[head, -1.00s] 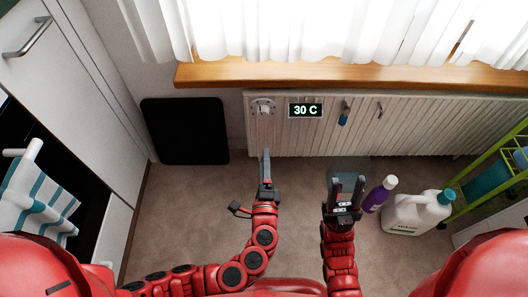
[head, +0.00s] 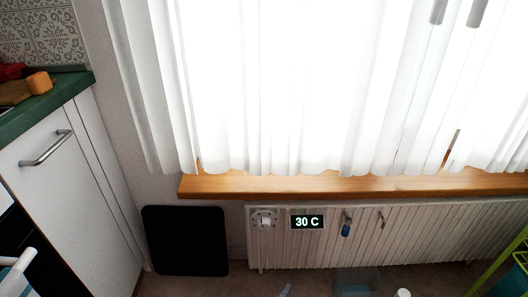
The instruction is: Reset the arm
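Only a slim grey tip, which looks like my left gripper (head: 286,290), shows at the bottom edge. Its fingers are cut off, so I cannot tell whether it is open or shut. It is in front of and below the radiator, over the floor.
A white radiator (head: 400,235) with a 30 C display (head: 307,222) stands under a wooden sill (head: 340,187) and white curtains (head: 280,90). A black panel (head: 185,240) leans left of it. A clear bin (head: 357,282) sits below. White cabinets (head: 85,190) line the left.

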